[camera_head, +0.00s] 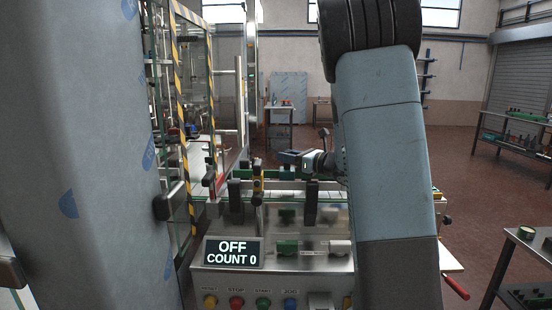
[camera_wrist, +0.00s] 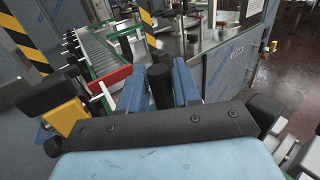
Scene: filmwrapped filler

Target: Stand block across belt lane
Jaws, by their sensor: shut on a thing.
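My gripper (camera_wrist: 160,75) reaches forward in the wrist view, its two blue fingers closed on either side of a dark upright block (camera_wrist: 160,90). The block's lower end is hidden by the black bar of the wrist. The belt lane (camera_wrist: 105,52), with metal rollers and green side rails, runs away at upper left in the wrist view, beyond the fingers. I cannot tell whether the block touches anything below.
The control panel display (camera_head: 234,252) reads OFF and COUNT 0, above coloured buttons. A red-handled rail clamp (camera_wrist: 108,80) and a black-and-yellow clamp (camera_wrist: 62,105) stand left of the fingers. A metal cabinet (camera_wrist: 232,60) stands to the right. A striped guard post (camera_head: 183,100) rises at left.

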